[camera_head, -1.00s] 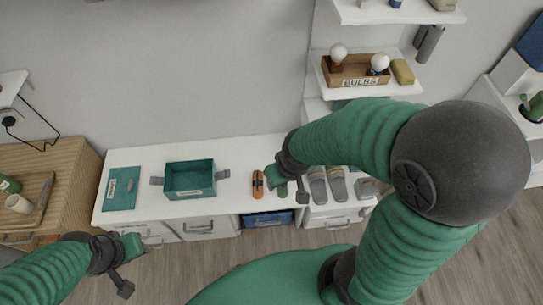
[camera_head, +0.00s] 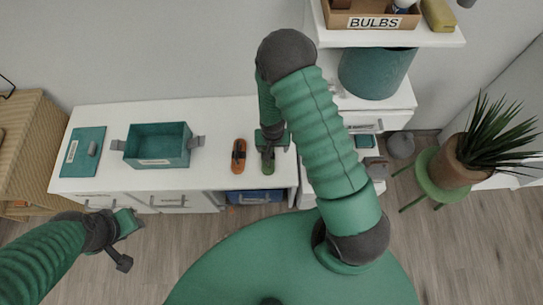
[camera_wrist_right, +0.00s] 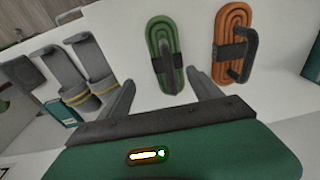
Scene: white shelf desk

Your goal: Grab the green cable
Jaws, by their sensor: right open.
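The green cable (camera_head: 268,166) is a flat oval coil with a dark band and grey handle, lying on the white desk top (camera_head: 218,172). It also shows in the right wrist view (camera_wrist_right: 155,40). My right gripper (camera_head: 272,138) is open and empty, partly hiding the cable's far end in the head view. In the right wrist view its two fingers (camera_wrist_right: 160,88) are spread, with the green cable ahead of the gap between them, apart from both. My left gripper (camera_head: 128,238) is open and empty in front of the desk, at lower left.
An orange cable (camera_head: 239,155) lies beside the green one, left of it in the head view. A teal box (camera_head: 158,162) and a teal board (camera_head: 82,170) are further left. Grey tools with yellow bands (camera_wrist_right: 75,95) show in the wrist view. A shelf (camera_head: 400,39) overhangs at upper right.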

